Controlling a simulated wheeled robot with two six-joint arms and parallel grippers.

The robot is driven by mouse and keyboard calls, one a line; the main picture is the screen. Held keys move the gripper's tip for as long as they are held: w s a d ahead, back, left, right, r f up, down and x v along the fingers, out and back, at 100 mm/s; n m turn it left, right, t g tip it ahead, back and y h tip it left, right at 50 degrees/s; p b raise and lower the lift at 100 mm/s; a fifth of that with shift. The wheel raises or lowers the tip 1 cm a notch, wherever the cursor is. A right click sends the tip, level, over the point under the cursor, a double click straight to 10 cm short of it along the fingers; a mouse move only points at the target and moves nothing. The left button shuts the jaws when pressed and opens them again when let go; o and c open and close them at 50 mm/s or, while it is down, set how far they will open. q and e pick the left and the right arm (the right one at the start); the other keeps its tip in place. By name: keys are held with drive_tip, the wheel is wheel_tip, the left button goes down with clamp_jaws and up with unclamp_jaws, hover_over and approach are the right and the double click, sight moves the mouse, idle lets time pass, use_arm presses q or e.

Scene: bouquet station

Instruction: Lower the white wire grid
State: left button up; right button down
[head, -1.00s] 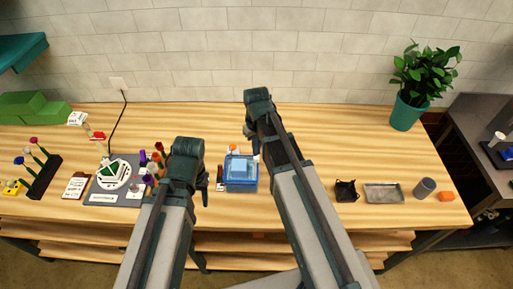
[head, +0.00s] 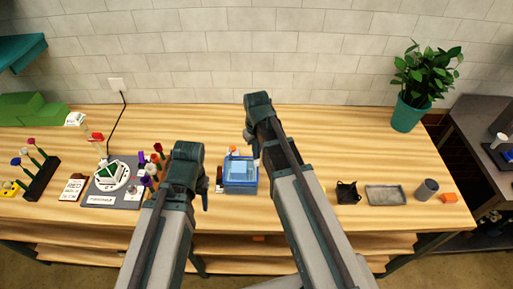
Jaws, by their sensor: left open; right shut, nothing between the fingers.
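I cannot make out a white wire grid for certain. A blue box (head: 240,186) with a pale blue inside stands in the middle of the table. A white round piece (head: 111,172) with a green part sits on a grey board (head: 98,201) to the left; its detail is too small to read. My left gripper (head: 205,196) hangs left of the blue box, apart from it, and is open, mostly behind my arm. My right gripper (head: 256,150) is mostly hidden behind its arm, near the box's upper right, and is shut with nothing seen in it.
Flowers in a dark rack (head: 41,180) stand at the far left. A black basket (head: 347,193), grey tray (head: 385,195), grey cup (head: 427,190) and orange block (head: 449,198) stand at the right. A potted plant (head: 408,115) stands at the back right. The back middle is clear.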

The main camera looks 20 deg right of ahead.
drive_tip(key=shift+f+b, duration=0.65)
drive_tip(key=shift+f, duration=0.15)
use_arm(q)
drive_tip(key=shift+f, duration=0.65)
use_arm(e)
drive_tip(key=shift+r, duration=0.1)
use_arm(q)
drive_tip(key=shift+r, duration=0.1)
use_arm(e)
drive_tip(key=shift+r, duration=0.15)
wheel_tip(320, 180, up, 5)
drive_tip(key=p, duration=0.5)
use_arm(q)
wheel_tip(320, 180, up, 5)
drive_tip(key=shift+f, duration=0.1)
wheel_tip(320, 180, down, 13)
drive_tip(key=b, duration=1.2)
drive_tip(key=shift+b, duration=0.4)
use_arm(e)
drive_tip(key=shift+n+h, duration=0.5)
drive_tip(key=shift+h, duration=0.1)
drive_tip(key=s+a+f, duration=0.3)
drive_tip(key=s+f, duration=0.1)
drive_tip(key=s+a+f, duration=0.4)
drive_tip(key=s, duration=0.1)
drive_tip(key=s+a+f, duration=0.3)
drive_tip(key=s+f, duration=0.2)
drive_tip(key=shift+s+a, duration=0.2)
drive_tip(key=shift+a, duration=0.05)
